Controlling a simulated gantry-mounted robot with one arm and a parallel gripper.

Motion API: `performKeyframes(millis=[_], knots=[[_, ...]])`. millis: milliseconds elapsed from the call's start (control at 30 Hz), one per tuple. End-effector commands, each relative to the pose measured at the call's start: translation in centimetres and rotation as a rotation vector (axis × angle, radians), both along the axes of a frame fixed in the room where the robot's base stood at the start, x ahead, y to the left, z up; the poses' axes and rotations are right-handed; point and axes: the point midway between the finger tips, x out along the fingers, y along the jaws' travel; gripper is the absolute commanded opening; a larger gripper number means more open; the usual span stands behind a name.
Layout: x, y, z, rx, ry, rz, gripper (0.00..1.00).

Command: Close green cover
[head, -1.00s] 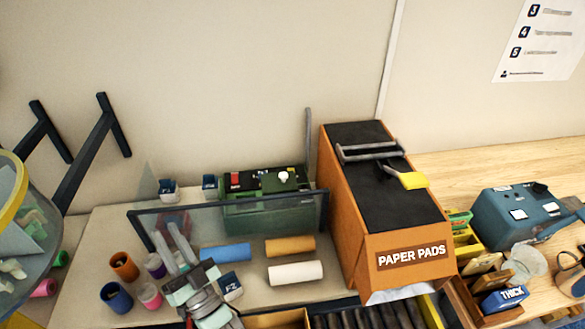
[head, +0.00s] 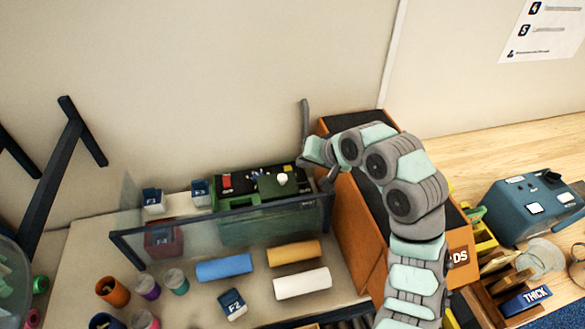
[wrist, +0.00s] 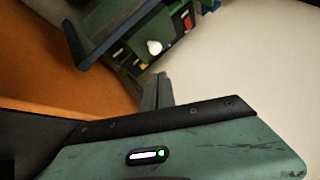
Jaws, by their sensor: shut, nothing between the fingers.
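The green machine (head: 268,222) stands against the back wall behind a clear panel. Its dark top has a red switch (head: 226,181) and a white knob (head: 282,179); the knob also shows in the wrist view (wrist: 154,47). My gripper (head: 328,178) is shut and empty, at the machine's right end beside the orange box. I cannot tell whether it touches the upright piece.
The tall orange paper pads box (head: 350,235) stands close on the right, partly behind my arm. The dark-framed clear panel (head: 170,232) stands in front of the machine. Coloured rolls (head: 224,267) and cups lie in front. A blue device (head: 528,208) sits at right.

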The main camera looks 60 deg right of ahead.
Motion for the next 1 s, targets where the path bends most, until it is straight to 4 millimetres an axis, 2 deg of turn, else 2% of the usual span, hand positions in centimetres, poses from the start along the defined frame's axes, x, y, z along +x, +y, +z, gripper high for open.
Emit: performKeyframes(millis=[33, 100, 200, 267, 500, 800, 1000], knots=[[-2.0, -0.1, 0.3, 0.016, 0.042, -0.012, 0.0], [-4.0, 0.2, 0.2, 0.043, 0.089, -0.022, 0.0], [-5.5, 0.5, 0.0, 0.063, 0.125, -0.03, 0.0], [-5.7, 0.5, -0.3, 0.07, 0.134, -0.031, 0.0], [-3.8, -0.1, -2.9, 0.073, 0.134, -0.028, 0.0], [-0.6, -1.7, -8.2, 0.073, 0.134, -0.029, 0.0], [2.2, -1.2, -8.6, 0.068, 0.134, -0.028, 0.0]])
